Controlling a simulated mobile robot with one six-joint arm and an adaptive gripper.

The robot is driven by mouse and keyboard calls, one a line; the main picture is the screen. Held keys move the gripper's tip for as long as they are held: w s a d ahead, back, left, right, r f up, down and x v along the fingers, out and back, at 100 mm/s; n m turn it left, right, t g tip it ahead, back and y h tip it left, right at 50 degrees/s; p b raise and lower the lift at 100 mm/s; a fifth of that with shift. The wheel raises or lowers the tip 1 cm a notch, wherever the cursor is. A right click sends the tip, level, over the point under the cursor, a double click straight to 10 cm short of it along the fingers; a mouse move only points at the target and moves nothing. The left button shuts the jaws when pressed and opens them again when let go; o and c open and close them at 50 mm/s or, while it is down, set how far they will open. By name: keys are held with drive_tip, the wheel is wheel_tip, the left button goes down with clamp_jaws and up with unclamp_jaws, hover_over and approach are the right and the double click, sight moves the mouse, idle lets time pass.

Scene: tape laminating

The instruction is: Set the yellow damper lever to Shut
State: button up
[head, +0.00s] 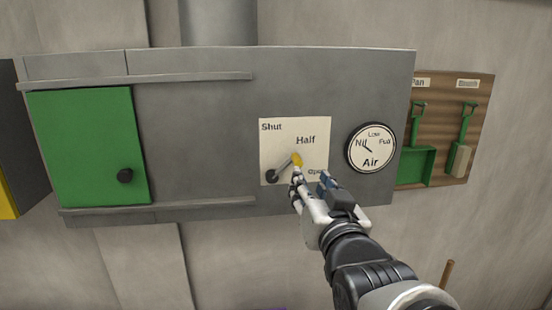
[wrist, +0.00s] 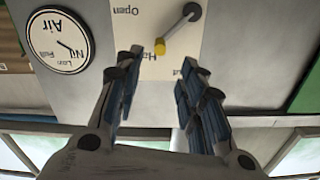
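The damper lever has a yellow tip (head: 297,159) and a grey arm with a dark pivot (head: 272,177) at the lower left of a cream plate (head: 272,145). The plate is marked Shut, Half and Open. The lever slants up and right, toward Half. My gripper (head: 311,178) is just below and right of the yellow tip. In the wrist view, which is upside down, the open fingers (wrist: 162,70) stand apart, with the yellow tip (wrist: 160,47) just beyond the gap between them. Nothing is held; contact with the lever cannot be told.
A round Air dial (head: 371,148) is right of the plate, its needle near Nil. A green door (head: 88,145) with a dark knob is at left. A wooden board (head: 455,130) with a green pan and brush hangs at right. The grey panel between door and plate is clear.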

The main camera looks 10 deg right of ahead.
sight(300, 166)
drive_tip(key=w+p, duration=0.2)
drive_tip(key=w, duration=0.9)
drive_tip(key=shift+c, duration=0.5)
clamp_jaws()
